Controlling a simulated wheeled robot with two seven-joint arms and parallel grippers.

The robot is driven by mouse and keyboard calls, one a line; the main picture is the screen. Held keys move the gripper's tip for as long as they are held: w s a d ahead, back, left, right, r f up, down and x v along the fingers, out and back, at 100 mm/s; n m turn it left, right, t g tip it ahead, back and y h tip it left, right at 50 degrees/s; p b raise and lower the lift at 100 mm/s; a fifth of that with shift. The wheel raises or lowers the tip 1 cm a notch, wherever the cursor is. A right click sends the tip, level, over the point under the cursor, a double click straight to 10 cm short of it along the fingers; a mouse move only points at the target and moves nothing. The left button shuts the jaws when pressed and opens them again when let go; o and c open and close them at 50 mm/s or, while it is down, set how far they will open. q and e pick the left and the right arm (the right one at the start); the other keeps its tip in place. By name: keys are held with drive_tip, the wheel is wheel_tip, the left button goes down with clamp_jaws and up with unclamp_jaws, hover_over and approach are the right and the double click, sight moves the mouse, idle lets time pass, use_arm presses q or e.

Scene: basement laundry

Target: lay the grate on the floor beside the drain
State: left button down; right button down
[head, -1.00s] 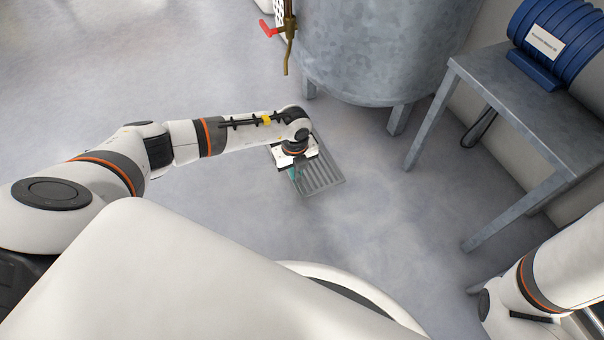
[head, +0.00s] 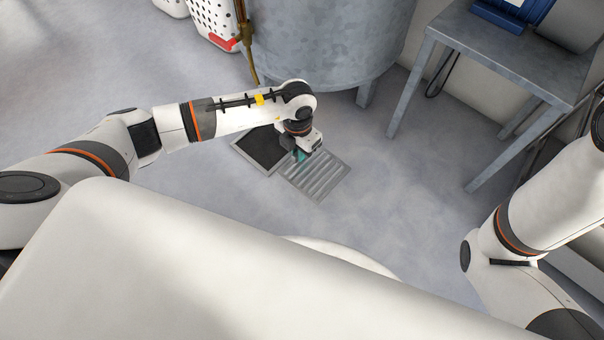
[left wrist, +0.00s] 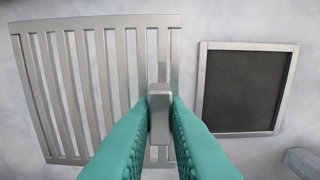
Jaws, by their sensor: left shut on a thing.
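The grate (head: 322,180) is a grey metal slatted panel. My left gripper (head: 300,156) has teal fingers shut on a small upright metal grip at the grate's edge, which also shows in the left wrist view (left wrist: 159,125). The drain (head: 262,148) is a dark square opening with a pale metal frame, uncovered, left of the grate in the head view. In the left wrist view the drain (left wrist: 245,90) lies to the right, with a gap of floor between. The grate looks larger than the drain there, so it seems held above the floor. My right gripper is out of view.
A galvanized tank (head: 325,40) on legs stands behind the drain, with a brass pipe and red lever (head: 225,42). A metal table (head: 500,55) stands at the right. A white basket (head: 212,18) is at the back. Floor in front and to the right of the grate is clear.

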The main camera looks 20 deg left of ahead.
use_arm(q)
wheel_tip(320, 180, down, 6)
drive_tip(key=b, duration=0.3)
drive_tip(key=shift+d+r, duration=0.1)
drive_tip(key=shift+r, duration=0.15)
wheel_tip(320, 180, down, 4)
drive_tip(key=b, duration=0.3)
drive_tip(key=shift+b, duration=0.3)
drive_tip(key=shift+r, duration=0.2)
drive_tip(key=shift+f, duration=0.15)
drive_tip(key=c, duration=1.4)
unclamp_jaws()
wheel_tip(320, 180, up, 12)
drive_tip(key=p, duration=1)
drive_tip(key=shift+r, duration=0.2)
